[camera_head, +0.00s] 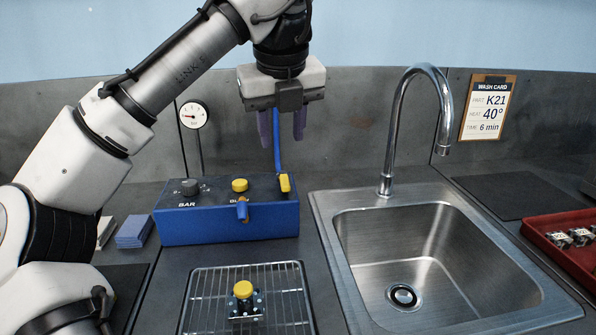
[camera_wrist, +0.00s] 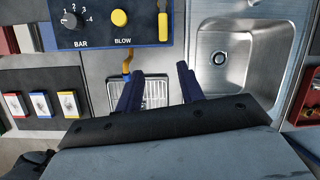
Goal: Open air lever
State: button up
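The blue air box (camera_head: 230,220) stands on the bench against the back wall. A small yellow lever (camera_head: 285,183) sits at the box's top right end, beside the blue hose. In the wrist view the lever (camera_wrist: 163,24) points along the box's short side, right of the BLOW button. My gripper (camera_head: 284,136) is above the lever in the head view, fingers pointing down and spread apart. In the wrist view my gripper (camera_wrist: 158,72) is open with nothing between its fingers, and the lever lies beyond the fingertips, apart from them.
The box also carries a grey BAR dial (camera_head: 189,187) and a yellow BLOW button (camera_head: 240,185). A pressure gauge (camera_head: 193,115) stands behind. A wire rack (camera_head: 205,300) with a yellow-topped part (camera_head: 243,290) is in front. The sink (camera_head: 355,270) and tall tap (camera_head: 386,165) are on the right.

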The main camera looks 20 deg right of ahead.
aim_at(285, 180)
jog(key=w+d+f, duration=0.1)
jog(key=w+f, duration=0.1)
jog(key=f, duration=0.1)
jog(key=w+d+f+m+b, duration=0.1)
jog(key=w+f, duration=0.1)
jog(key=f, duration=0.2)
jog(key=w+f+m, duration=0.1)
jog(key=w+f, duration=0.1)
jog(key=f, duration=0.2)
jog(key=shift+w+d+f+b, duration=0.15)
jog(key=shift+d+f+b, duration=0.1)
jog(key=shift+d+b, duration=0.15)
grip_shut()
